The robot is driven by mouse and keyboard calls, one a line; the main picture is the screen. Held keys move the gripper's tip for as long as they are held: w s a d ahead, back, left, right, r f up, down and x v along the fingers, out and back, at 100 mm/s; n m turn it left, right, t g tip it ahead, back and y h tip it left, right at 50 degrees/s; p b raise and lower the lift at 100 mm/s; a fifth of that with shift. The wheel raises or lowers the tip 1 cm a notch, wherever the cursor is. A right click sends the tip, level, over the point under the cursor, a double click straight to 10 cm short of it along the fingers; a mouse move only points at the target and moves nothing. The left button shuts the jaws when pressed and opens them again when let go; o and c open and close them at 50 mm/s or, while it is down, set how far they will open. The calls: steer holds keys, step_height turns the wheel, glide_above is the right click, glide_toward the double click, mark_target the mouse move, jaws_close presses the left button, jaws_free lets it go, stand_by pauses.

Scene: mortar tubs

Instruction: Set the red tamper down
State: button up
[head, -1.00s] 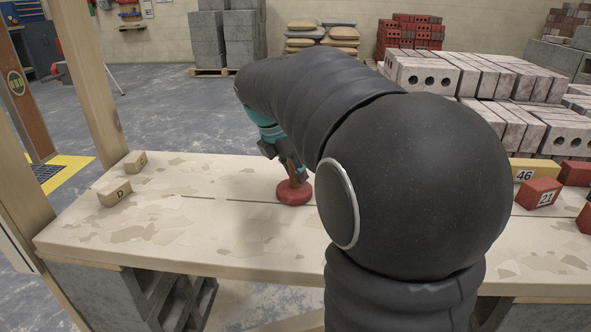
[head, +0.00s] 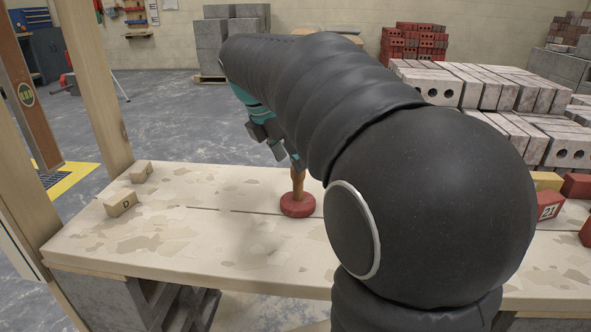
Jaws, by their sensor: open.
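The red tamper (head: 297,204) stands upright on the pale, stained bench top (head: 190,245). It has a round red base and a brown wooden handle. My gripper (head: 277,150) is above and slightly left of the handle, open and holding nothing. My own arm covers part of the gripper, and the top of the handle lies close to the dark fingers.
Two small wooden blocks, one marked D (head: 121,203), sit at the bench's left end. A red block marked 21 (head: 549,205) and other blocks lie at the right. Pale bricks (head: 500,90) are stacked behind. The bench left of the tamper is clear.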

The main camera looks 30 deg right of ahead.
steer(key=shift+v, duration=2.1)
steer(key=s+a+f+m+t+y, duration=0.1)
steer(key=s+a+f+m, duration=0.2)
steer(key=s+m, duration=0.3)
steer(key=s+a+f+m+t+y+p, duration=0.1)
steer(key=s+a+f+m+t+y, duration=0.1)
steer(key=s+f+m, duration=0.4)
steer(key=s+a+f+m+t+y, duration=0.1)
steer(key=s+a+f+m, duration=0.3)
steer(key=s+m, duration=0.3)
steer(key=shift+s+a+f+m+t+y, duration=0.3)
steer(key=shift+s+a+f+t, duration=0.1)
steer(key=shift+f, duration=0.1)
